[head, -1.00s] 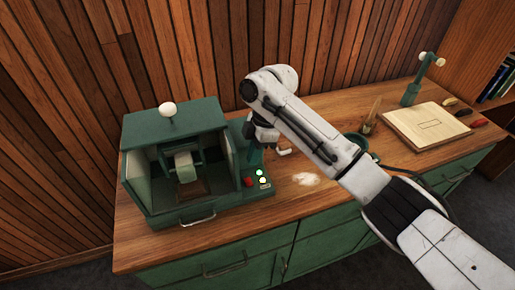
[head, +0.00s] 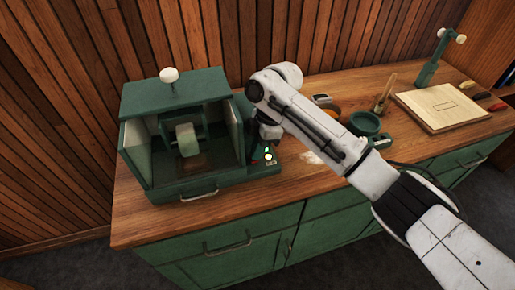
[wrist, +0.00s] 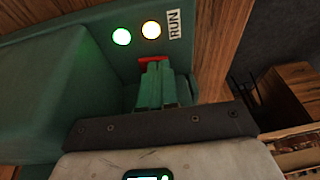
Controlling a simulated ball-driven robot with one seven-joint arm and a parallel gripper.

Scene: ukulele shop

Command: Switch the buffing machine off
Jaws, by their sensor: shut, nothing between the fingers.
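The buffing machine is a green open-fronted cabinet (head: 172,98) at the left of the bench, with a pale wheel (head: 187,139) inside. Its control panel is on its right side. In the wrist view a green lamp (wrist: 121,36) and a yellowish-white lamp (wrist: 151,29) are lit beside a RUN label (wrist: 174,24). A red button (wrist: 150,60) shows just past the fingertips of my gripper (wrist: 152,70), partly covered by them. My gripper is shut and empty, at the panel; I cannot tell whether it touches the button. In the head view my gripper (head: 257,155) hides the button.
The wooden bench (head: 230,213) has green drawers below. A plank wall stands behind.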

